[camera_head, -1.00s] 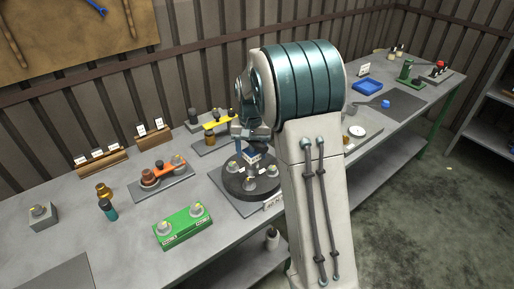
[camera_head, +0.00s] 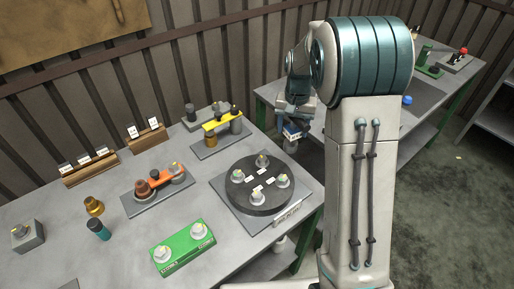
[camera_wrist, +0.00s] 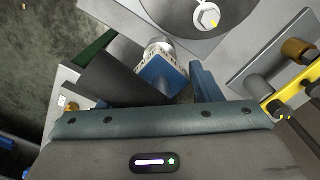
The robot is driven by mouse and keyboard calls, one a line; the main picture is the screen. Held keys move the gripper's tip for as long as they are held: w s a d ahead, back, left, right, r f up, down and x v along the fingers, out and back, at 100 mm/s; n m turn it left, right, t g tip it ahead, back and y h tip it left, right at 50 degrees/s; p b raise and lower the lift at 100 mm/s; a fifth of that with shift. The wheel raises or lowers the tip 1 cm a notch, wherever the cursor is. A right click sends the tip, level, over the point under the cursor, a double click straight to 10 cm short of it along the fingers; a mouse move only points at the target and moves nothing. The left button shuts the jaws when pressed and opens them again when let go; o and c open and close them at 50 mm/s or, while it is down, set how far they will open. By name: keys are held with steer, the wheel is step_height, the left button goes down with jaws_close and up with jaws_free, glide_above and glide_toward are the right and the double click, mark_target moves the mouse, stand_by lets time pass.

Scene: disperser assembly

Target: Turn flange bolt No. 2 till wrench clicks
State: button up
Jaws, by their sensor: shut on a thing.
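The dark round flange (camera_head: 268,207) lies on a grey plate on the table, with several pale hex bolts around its top. One is the front bolt (camera_head: 257,197), another the right bolt (camera_head: 283,181). The small white labels are too small to read, so I cannot tell which bolt is No. 2. My gripper (camera_head: 293,122) is shut on a blue tool with a white marked ring (camera_wrist: 160,68), which looks like the wrench. It holds this right of and behind the flange, apart from the bolts. In the wrist view one bolt (camera_wrist: 207,18) shows beyond the tool.
A yellow-barred fixture (camera_head: 222,124) stands behind the flange. An orange-barred fixture (camera_head: 160,181) and a green block (camera_head: 183,247) lie to the left. A second table (camera_head: 273,94) stands at the right, with a gap between the tables.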

steer(key=shift+w+d+r, duration=0.1)
steer(key=shift+w+d, duration=0.05)
steer(key=s+a+f+n+b, duration=0.1)
steer(key=s+a+n, duration=1)
steer(key=s, duration=0.4)
steer(key=shift+a+f+n, duration=0.3)
steer(key=shift+a+f, duration=0.1)
stand_by(1.4)
steer(key=shift+s, duration=0.1)
steer(key=shift+f+b, duration=0.25)
steer(key=shift+b, duration=0.1)
steer(key=shift+f+b, duration=1.15)
steer(key=shift+f, duration=0.3)
